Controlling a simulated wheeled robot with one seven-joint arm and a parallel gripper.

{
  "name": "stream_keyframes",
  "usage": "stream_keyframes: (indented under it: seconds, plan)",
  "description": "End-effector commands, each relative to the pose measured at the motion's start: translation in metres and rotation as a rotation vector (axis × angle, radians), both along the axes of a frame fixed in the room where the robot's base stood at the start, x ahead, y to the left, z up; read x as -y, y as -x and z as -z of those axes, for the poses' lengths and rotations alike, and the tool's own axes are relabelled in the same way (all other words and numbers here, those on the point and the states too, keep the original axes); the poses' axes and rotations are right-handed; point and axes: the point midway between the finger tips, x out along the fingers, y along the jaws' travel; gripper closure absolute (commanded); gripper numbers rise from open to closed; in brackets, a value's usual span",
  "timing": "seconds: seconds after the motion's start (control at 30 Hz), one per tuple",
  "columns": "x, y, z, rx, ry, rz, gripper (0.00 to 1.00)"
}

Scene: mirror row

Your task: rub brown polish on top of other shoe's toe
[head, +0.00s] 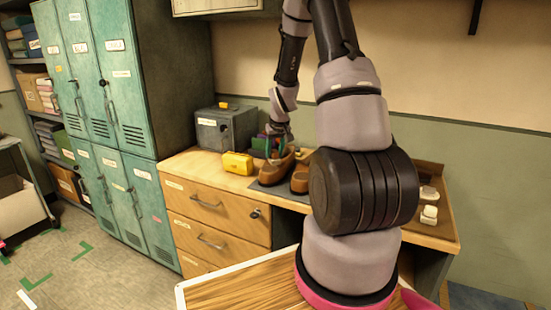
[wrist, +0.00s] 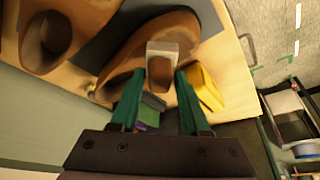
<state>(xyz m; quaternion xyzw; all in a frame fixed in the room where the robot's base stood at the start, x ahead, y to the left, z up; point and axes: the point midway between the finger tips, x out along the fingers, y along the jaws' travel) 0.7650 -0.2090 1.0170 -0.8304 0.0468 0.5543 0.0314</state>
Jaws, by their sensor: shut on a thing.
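The other shoe (wrist: 45,40) is at the wrist view's upper left and shows in the head view (head: 300,181), partly behind my arm. My gripper (wrist: 160,72), with green fingers, is shut on a small block (wrist: 162,47) with a pale top edge and a brown face. The block is over the nearer shoe; I cannot tell if they touch.
A yellow box (head: 237,163) stands left of the shoes, close to my right finger in the wrist view (wrist: 205,88). A grey metal box (head: 225,128) stands behind it. A small white bottle (head: 429,214) is at the desk's right. Green lockers (head: 105,110) stand left.

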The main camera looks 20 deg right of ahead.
Motion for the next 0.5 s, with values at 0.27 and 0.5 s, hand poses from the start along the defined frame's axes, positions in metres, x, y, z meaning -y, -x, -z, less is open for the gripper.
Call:
stream_keyframes:
  seconds: [0.27, 0.5]
  plan:
    - [-0.003, -0.004, -0.026, 0.003, 0.002, -0.001, 1.00]
    - [-0.004, -0.006, -0.047, 0.002, 0.001, 0.000, 1.00]
